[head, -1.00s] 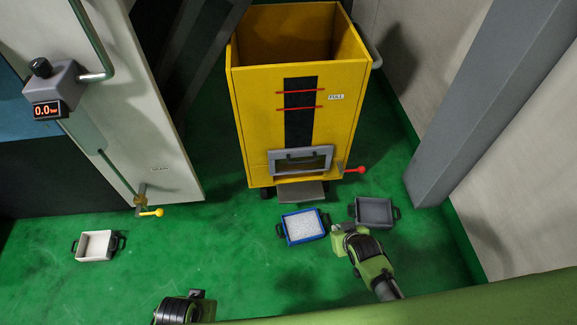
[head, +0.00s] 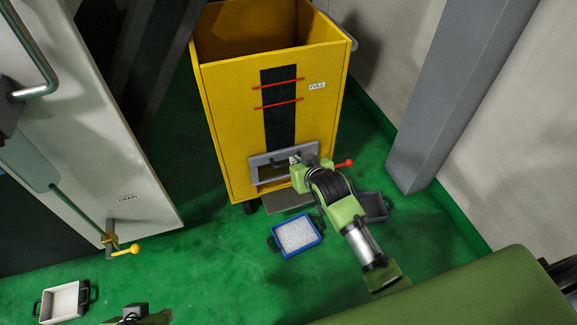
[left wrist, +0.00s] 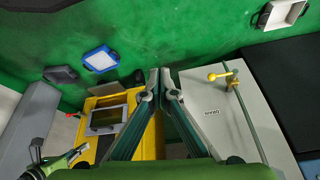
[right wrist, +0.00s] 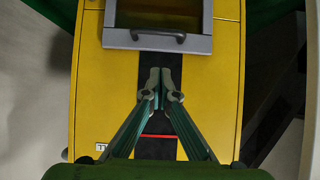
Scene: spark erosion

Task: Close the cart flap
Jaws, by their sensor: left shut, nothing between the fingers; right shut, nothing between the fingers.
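The yellow cart (head: 225,120) stands at the centre with an open top. Low on its front is the grey flap (head: 259,160) with a dark handle; a dark opening shows beside the handle. The right wrist view shows the flap's handle (right wrist: 158,36) and the opening (right wrist: 158,14) at the top. My right gripper (head: 297,160) is shut and empty in front of the flap, hiding its right part. In the right wrist view its fingertips (right wrist: 161,84) appear over the black strip, apart from the handle. My left gripper (left wrist: 158,74) is shut and empty, away from the cart.
A red-knobbed lever (head: 344,163) sticks out at the cart's lower right. On the green floor are a blue tray (head: 297,235) with whitish contents, a dark grey tray (head: 372,205) and a white tray (head: 62,301). A grey pillar (head: 440,100) stands right; a drain valve (head: 125,250) is left.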

